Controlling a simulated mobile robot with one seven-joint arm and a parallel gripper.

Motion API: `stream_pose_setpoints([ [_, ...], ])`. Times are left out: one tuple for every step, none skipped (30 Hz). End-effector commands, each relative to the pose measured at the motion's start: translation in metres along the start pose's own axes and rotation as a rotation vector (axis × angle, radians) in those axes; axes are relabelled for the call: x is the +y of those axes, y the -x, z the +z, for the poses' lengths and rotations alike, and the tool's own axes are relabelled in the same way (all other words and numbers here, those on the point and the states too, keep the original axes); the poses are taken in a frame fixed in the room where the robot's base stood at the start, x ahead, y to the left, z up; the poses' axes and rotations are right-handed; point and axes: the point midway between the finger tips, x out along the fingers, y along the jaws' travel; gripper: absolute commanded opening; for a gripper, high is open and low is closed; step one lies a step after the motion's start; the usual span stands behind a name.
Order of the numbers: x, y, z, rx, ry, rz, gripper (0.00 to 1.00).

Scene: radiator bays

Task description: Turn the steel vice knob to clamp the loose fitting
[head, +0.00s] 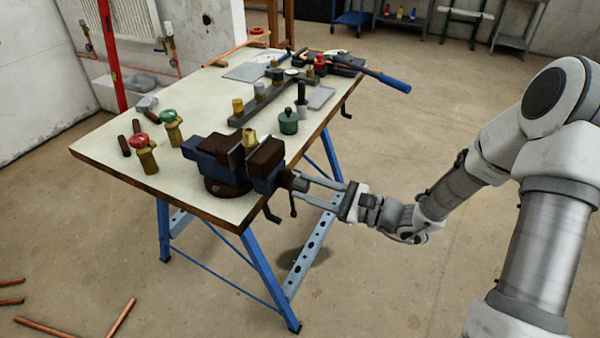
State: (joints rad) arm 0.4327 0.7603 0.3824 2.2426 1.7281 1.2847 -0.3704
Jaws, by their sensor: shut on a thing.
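A blue and dark brown vice (228,163) is mounted at the front right corner of the workbench. A small brass fitting (249,138) sits at the top of the vice, between its jaws; whether it touches both jaws cannot be told. The vice knob (298,184) is at the vice's right end, just past the bench edge, and is partly hidden by my fingers. My gripper (304,181) reaches in from the right, with its two long fingers shut on the knob.
The workbench (105,142) has blue trestle legs. Brass valves with red (140,141) and green (168,115) handles stand left of the vice. A dark green pot (288,122) and a bar with brass fittings (260,103) lie behind. Copper pipes (120,317) lie on the floor at front left.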

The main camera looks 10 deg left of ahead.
Motion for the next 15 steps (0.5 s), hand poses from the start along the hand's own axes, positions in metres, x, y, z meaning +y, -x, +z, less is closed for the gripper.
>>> stream_pose_setpoints([
  [-0.0018, 0.0015, 0.0038, 0.004, -0.050, 0.001, 0.00],
  [-0.0018, 0.0015, 0.0037, 0.004, -0.081, 0.001, 0.00],
  [-0.0018, 0.0015, 0.0038, 0.004, -0.121, 0.000, 0.00],
  [-0.0017, 0.0016, 0.0037, 0.004, -0.152, 0.000, 0.00],
  [-0.0017, 0.0017, 0.0036, 0.004, -0.182, 0.000, 0.00],
  [-0.0017, 0.0017, 0.0037, 0.005, -0.222, 0.000, 0.00],
  [-0.0015, 0.0018, 0.0036, 0.005, -0.253, 0.000, 0.00],
  [-0.0017, 0.0018, 0.0037, 0.005, -0.284, -0.001, 0.00],
  [-0.0018, 0.0019, 0.0036, 0.005, -0.325, -0.001, 0.00],
  [-0.0018, 0.0019, 0.0035, 0.005, -0.356, -0.001, 0.00],
  [-0.0019, 0.0020, 0.0036, 0.005, -0.386, -0.001, 0.00],
  [-0.0018, 0.0021, 0.0035, 0.005, -0.429, -0.001, 0.00],
  [-0.0017, 0.0021, 0.0036, 0.005, -0.460, -0.001, 0.00],
  [-0.0015, 0.0022, 0.0036, 0.005, -0.493, -0.001, 0.00],
  [-0.0015, 0.0023, 0.0035, 0.005, -0.536, -0.001, 0.00],
])
